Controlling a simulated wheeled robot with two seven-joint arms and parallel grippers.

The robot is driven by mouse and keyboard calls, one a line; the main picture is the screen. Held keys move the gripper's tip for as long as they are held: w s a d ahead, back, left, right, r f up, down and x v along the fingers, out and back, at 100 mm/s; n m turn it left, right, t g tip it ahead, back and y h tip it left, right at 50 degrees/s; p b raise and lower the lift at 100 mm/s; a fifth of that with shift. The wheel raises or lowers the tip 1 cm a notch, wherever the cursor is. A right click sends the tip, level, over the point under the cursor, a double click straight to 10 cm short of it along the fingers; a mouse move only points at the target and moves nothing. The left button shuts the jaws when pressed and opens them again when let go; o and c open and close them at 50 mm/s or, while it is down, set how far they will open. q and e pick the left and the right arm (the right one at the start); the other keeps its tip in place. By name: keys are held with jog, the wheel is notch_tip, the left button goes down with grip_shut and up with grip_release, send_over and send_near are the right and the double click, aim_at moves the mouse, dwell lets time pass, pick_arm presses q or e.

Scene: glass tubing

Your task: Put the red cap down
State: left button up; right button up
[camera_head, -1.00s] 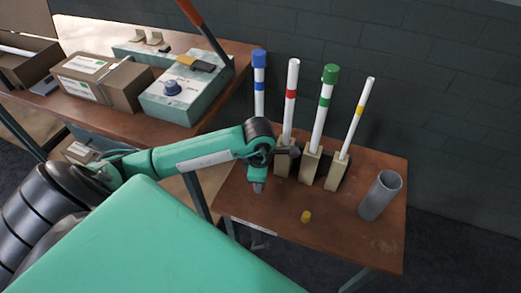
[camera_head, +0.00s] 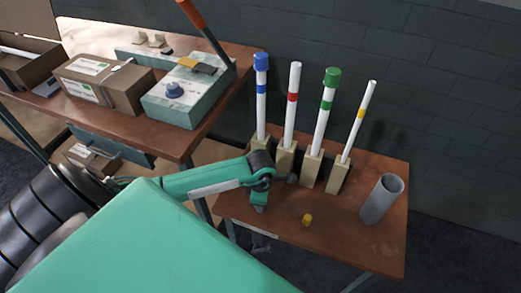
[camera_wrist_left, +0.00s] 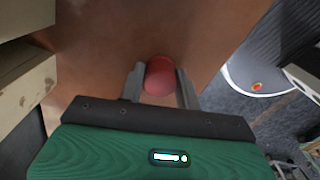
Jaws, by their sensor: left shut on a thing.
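The red cap (camera_wrist_left: 160,76) sits between the two fingers of my left gripper (camera_wrist_left: 161,82) in the left wrist view. The gripper is shut on it, above or at the brown table top; I cannot tell whether the cap touches the wood. In the head view my left gripper (camera_head: 258,207) points down over the left part of the small table (camera_head: 345,238), in front of the tube holders. The red cap is hidden there. The red-banded tube (camera_head: 293,110) stands upright with a bare top. My right gripper is not in view.
Blue-capped (camera_head: 261,100), green-capped (camera_head: 326,115) and bare yellow-banded (camera_head: 358,122) tubes stand in wooden holders. A yellow cap (camera_head: 307,220) lies near the front. A grey cylinder (camera_head: 381,199) stands at the right. The wood between them is clear.

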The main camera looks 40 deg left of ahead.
pick_arm(q)
jog(key=shift+f, duration=0.1)
jog(key=o, duration=1)
jog(key=shift+c, duration=0.2)
notch_tip(320, 180, up, 12)
